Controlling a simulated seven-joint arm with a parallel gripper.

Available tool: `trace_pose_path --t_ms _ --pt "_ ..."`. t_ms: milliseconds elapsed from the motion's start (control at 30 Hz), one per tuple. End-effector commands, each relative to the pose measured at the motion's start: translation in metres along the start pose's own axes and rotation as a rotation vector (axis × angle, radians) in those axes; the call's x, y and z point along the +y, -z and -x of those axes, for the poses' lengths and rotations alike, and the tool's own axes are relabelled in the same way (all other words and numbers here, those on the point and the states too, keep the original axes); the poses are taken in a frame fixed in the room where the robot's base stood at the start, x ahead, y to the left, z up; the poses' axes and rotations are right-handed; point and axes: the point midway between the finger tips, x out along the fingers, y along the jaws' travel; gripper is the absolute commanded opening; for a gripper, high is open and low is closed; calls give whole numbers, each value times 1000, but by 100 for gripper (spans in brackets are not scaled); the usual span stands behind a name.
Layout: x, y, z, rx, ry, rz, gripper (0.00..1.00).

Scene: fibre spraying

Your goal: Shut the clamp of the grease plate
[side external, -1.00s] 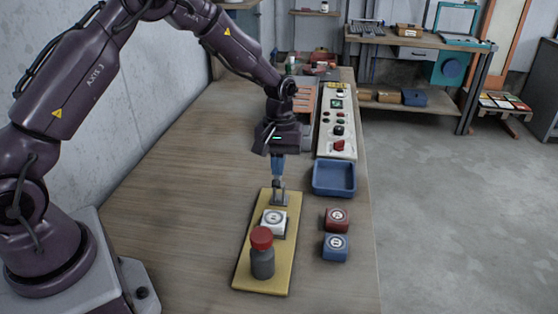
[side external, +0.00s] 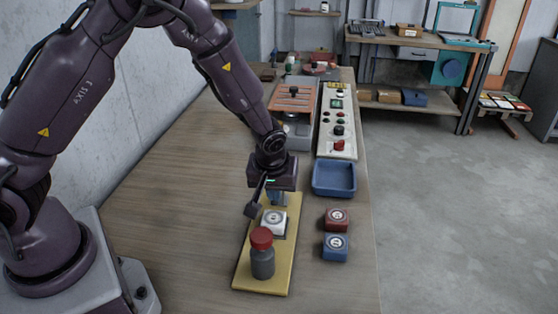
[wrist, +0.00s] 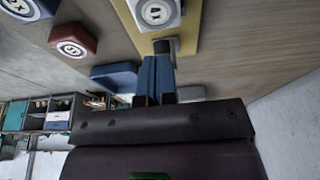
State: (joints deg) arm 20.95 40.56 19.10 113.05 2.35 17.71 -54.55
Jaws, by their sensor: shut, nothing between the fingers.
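The yellow plate (side external: 268,279) lies on the workbench. It bears a white block with a round dial-like face (side external: 275,219) and a grey bottle with a red cap (side external: 262,256). A small grey metal clamp (wrist: 166,45) sits at the plate's far end, beyond the white block. My gripper (side external: 274,197) is over that end, its blue fingers together and empty. In the wrist view the fingertips (wrist: 159,60) are right at the clamp; I cannot tell whether they touch it. In the side view my wrist and fingers mostly hide the clamp, so its lever position is unclear.
A blue tray (side external: 334,179) stands right of the plate's far end. A red block (side external: 337,219) and a blue block (side external: 335,247) sit right of the plate. A control panel (side external: 337,120) and an orange-topped machine (side external: 293,97) stand behind. The bench left of the plate is clear.

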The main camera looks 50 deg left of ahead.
Motion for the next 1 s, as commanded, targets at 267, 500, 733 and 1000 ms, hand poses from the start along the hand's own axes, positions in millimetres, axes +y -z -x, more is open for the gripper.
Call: trace_pose_path --t_ms 267,500,733,1000 --pt "0 -10 -8 -1 1 -2 0" --pt "0 -12 -11 -2 1 -1 0" --pt "0 -12 -12 -2 1 -1 0" --pt "0 -12 -11 -2 0 -1 0"
